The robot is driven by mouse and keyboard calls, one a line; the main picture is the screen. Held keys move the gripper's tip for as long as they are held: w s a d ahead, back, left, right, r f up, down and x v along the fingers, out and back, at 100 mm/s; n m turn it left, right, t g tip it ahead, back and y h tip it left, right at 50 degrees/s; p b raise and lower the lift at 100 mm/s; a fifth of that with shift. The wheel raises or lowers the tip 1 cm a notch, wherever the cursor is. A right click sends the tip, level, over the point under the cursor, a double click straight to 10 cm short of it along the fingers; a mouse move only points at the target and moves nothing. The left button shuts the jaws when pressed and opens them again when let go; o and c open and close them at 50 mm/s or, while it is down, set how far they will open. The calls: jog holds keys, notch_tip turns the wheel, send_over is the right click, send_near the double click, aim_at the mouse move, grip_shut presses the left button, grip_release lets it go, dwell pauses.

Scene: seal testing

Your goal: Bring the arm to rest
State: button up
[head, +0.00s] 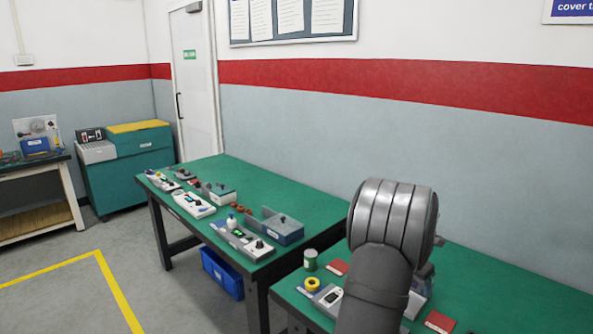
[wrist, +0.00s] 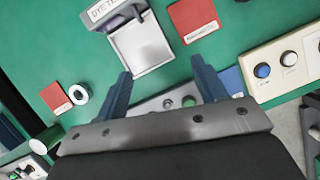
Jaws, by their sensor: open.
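My gripper (wrist: 162,68) is open in the wrist view, with its two dark blue fingers apart and nothing between them. It hangs above a green table top, over a grey square plate (wrist: 143,44) on a device whose label is partly cut off. In the head view my arm (head: 375,285) rises over the near green table (head: 520,305). Its grey rounded joint hides the gripper there.
In the wrist view, a red card (wrist: 195,18), another red card (wrist: 56,97), a pale ring (wrist: 79,94) and a button box (wrist: 280,70) surround the gripper. In the head view, a green can (head: 310,260) stands left of my arm. A second table (head: 300,205) holds several devices.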

jog(key=s+d+m+g, duration=0.1)
jog(key=s+d+m, duration=0.2)
jog(key=s+d, duration=0.3)
jog(key=shift+h, duration=0.3)
jog(key=w+a+f, duration=0.1)
jog(key=w, duration=0.2)
jog(key=w+a+f, duration=0.1)
jog(key=w+f, duration=0.1)
jog(key=w, duration=0.1)
jog(key=w+a+f, duration=0.1)
jog(key=w+f, duration=0.1)
jog(key=w, duration=0.1)
jog(key=shift+w+a+f, duration=0.15)
jog(key=shift+w+a, duration=0.05)
jog(key=shift+a, duration=0.1)
jog(key=s+d+r, duration=0.4)
jog(key=s+r, duration=0.2)
jog(key=s, duration=0.2)
jog(key=w+a+n+t, duration=0.1)
jog(key=w+a+n, duration=0.2)
jog(key=w+a, duration=0.2)
jog(key=shift+w+a+f+n+y, duration=0.3)
jog(key=shift+a+f+n+y, duration=0.1)
jog(key=shift+a, duration=1.25)
